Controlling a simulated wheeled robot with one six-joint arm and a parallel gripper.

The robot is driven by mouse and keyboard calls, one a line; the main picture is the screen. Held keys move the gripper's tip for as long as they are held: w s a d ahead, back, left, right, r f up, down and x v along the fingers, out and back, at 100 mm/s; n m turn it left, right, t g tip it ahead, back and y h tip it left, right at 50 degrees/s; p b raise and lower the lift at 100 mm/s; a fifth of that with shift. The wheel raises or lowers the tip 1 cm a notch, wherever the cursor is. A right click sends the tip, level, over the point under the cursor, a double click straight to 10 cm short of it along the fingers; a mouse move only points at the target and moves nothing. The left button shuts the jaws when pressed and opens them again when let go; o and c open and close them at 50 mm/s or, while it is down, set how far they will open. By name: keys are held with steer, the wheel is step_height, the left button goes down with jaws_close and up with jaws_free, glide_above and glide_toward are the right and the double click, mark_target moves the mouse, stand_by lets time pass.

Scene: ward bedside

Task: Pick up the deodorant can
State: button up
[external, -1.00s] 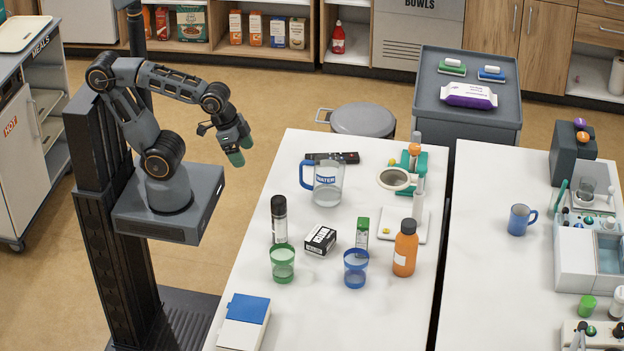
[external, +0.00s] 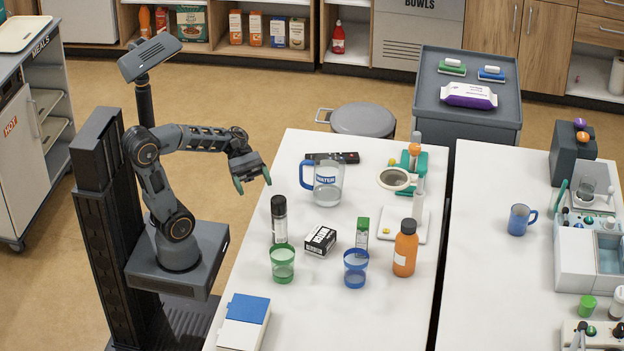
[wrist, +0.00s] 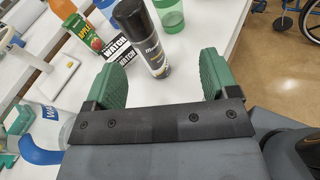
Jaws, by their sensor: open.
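The deodorant can (external: 279,220) is a black can with a grey lower part, upright near the left edge of the white table. In the wrist view the can (wrist: 143,38) stands beyond the fingertips, between the lines of the two green fingers and a little nearer the left one. My gripper (external: 253,181) is open and empty. It hangs at the table's left edge, above and to the left of the can, apart from it. In the wrist view my gripper (wrist: 165,72) shows both fingers spread wide.
A green cup (external: 283,264), a boxed watch (external: 320,241), a green carton (external: 362,232), a blue cup (external: 356,268) and an orange bottle (external: 405,248) stand near the can. A water jug (external: 328,184) is behind it. The table (external: 240,275) is bare left of the can.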

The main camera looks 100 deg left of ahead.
steer(key=a+n+t+b, duration=0.1)
steer(key=a+n+t, duration=0.1)
steer(key=b, duration=0.2)
glide_toward(279, 204)
step_height(279, 204, down, 2)
steer(key=w+d, duration=0.2)
steer(key=shift+t+h, duration=0.4)
steer(key=w+d, duration=0.1)
steer(key=w+d+f+b, duration=0.1)
steer(key=w, duration=0.1)
steer(key=shift+d, duration=0.35)
steer(key=shift+w+d, duration=0.4)
steer(key=shift+d, duration=0.05)
steer(key=c, duration=1.3)
